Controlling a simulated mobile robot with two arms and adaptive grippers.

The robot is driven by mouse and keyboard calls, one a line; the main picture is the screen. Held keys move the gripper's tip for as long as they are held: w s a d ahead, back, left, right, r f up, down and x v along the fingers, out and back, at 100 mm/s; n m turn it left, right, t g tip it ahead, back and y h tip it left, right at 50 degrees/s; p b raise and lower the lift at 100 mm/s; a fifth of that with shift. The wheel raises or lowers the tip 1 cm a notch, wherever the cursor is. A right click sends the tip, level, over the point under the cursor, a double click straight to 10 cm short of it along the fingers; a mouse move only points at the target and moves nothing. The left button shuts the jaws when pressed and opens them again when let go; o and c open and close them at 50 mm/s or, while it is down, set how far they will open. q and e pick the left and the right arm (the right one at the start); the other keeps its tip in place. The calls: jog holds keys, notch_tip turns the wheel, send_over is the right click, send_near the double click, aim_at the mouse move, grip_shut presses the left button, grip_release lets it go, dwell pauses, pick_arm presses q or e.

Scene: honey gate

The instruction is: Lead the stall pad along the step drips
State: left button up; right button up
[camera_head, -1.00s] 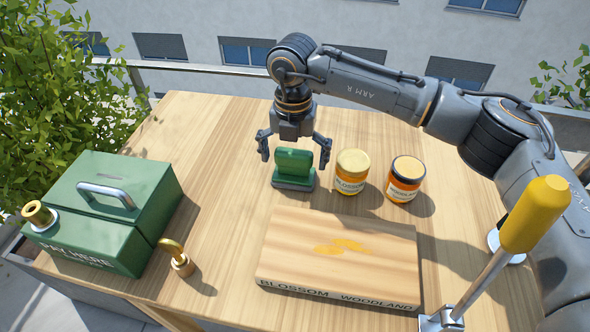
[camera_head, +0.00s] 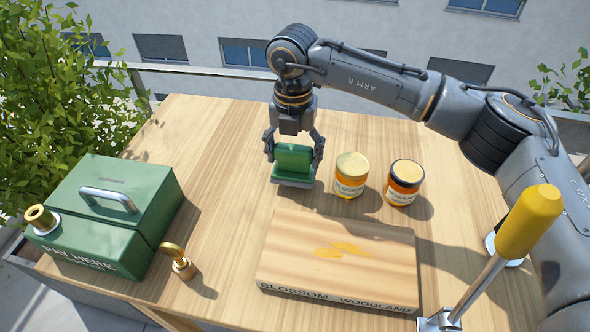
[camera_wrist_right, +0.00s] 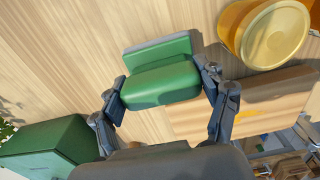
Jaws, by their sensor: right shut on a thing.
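The stall pad, a green grip (camera_head: 294,157) on a grey base (camera_head: 293,183), is behind the step on the table. My right gripper (camera_head: 294,150) is shut on its green part, one finger on each side. The green grip (camera_wrist_right: 160,83) shows between the fingertips (camera_wrist_right: 163,95) in the right wrist view, with the grey base behind it. I cannot tell if the base touches the table. The step, a pale wooden block (camera_head: 375,272) marked BLOSSOM and WOODLAND, has amber drips (camera_head: 342,249) on its top. My left gripper is not in view.
Two honey jars, BLOSSOM (camera_head: 350,176) and WOODLAND (camera_head: 404,183), stand right of the pad. A green cash box (camera_head: 120,205) and a brass padlock (camera_head: 178,262) are at left. A yellow-handled tool (camera_head: 535,218) stands front right. The table (camera_head: 220,150) is clear left of the pad.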

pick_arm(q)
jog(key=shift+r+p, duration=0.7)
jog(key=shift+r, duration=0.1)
pick_arm(e)
jog(key=shift+r, duration=2.35)
jog(key=shift+r+p, duration=1)
jog(key=shift+r, duration=1.55)
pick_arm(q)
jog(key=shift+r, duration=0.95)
pick_arm(e)
jog(key=shift+f, duration=0.1)
